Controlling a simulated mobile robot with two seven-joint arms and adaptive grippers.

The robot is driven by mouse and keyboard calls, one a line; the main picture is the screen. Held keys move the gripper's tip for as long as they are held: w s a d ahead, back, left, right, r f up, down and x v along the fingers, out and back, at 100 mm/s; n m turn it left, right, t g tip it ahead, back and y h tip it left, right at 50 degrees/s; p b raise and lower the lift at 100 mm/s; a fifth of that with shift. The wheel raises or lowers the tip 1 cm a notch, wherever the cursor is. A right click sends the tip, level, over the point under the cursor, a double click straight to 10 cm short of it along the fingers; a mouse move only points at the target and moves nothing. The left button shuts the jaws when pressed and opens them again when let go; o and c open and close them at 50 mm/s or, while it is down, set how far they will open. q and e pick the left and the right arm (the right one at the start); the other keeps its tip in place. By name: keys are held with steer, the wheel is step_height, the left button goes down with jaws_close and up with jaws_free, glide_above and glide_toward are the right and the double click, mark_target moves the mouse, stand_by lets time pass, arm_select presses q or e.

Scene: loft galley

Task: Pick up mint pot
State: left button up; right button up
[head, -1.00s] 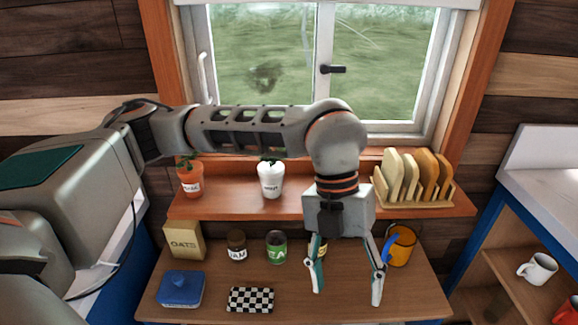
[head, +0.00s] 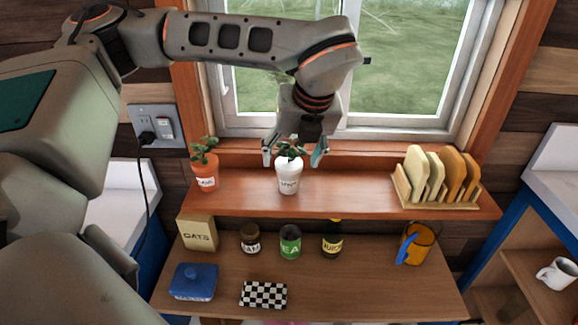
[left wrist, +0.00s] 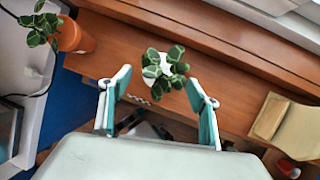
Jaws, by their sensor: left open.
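The mint pot (head: 289,181) is a white pot with a dark label and a green plant, upright on the wooden window shelf. In the left wrist view the mint pot (left wrist: 158,72) lies just beyond the fingertips, its leaves covering most of the white pot. My left gripper (head: 295,160) is open above the pot, with a fingertip on each side of the leaves. I cannot tell whether a finger touches the leaves. My right gripper is not in view.
An orange plant pot (head: 205,177) stands left of the mint pot on the shelf (head: 345,190). A rack with boards (head: 437,195) stands at the shelf's right.

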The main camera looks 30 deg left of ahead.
mark_target(289, 166)
arm_select(q)
steer(key=x, duration=0.4)
steer(key=shift+w+a+f+p, duration=0.1)
steer(key=shift+w+p, duration=0.05)
steer(key=shift+p, duration=0.25)
steer(key=c, duration=1.4)
